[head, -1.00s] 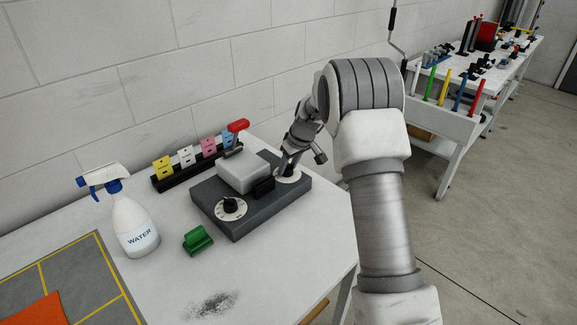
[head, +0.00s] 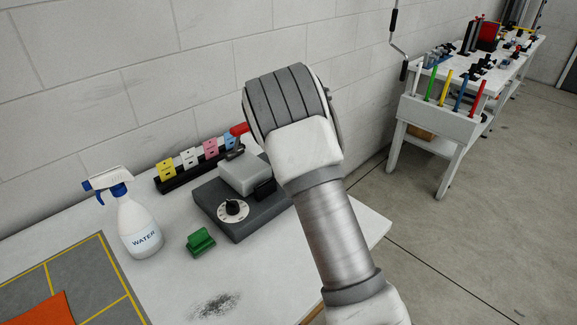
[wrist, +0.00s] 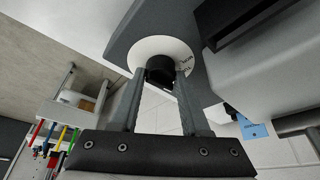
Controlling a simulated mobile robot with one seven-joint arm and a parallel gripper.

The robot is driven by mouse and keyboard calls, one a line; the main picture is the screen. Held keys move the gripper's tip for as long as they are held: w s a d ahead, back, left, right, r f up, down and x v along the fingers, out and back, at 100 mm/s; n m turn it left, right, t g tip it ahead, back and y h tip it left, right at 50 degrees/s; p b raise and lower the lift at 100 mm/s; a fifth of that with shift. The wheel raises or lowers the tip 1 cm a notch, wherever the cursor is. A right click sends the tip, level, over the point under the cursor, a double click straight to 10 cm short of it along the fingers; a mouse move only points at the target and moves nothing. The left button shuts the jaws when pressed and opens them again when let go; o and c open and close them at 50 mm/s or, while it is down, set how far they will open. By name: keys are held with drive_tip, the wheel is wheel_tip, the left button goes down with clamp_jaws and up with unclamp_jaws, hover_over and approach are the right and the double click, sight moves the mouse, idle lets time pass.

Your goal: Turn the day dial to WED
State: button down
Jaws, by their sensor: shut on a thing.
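In the wrist view, my gripper (wrist: 162,76) is shut on a black dial knob (wrist: 159,66), one finger on each side. The knob sits on a round white dial plate (wrist: 150,48) on the grey base (wrist: 120,35). Small dark letters show at the plate's right edge, partly covered and too small to read surely, so the dial's setting cannot be told. In the head view my arm hides this dial and my gripper. A second dial (head: 233,208), with a black knob on a white plate, is at the base's front left corner.
A pale block (head: 243,174) stands on the base. A green piece (head: 201,242) and a water spray bottle (head: 138,228) stand to the left.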

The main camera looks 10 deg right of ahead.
drive_tip(key=shift+m, duration=0.6)
drive_tip(key=shift+c, duration=1.9)
unclamp_jaws()
drive_tip(key=v, duration=1.7)
drive_tip(key=shift+w+a+r+p, duration=0.2)
drive_tip(key=shift+a+p, duration=0.1)
drive_tip(key=shift+a, duration=0.1)
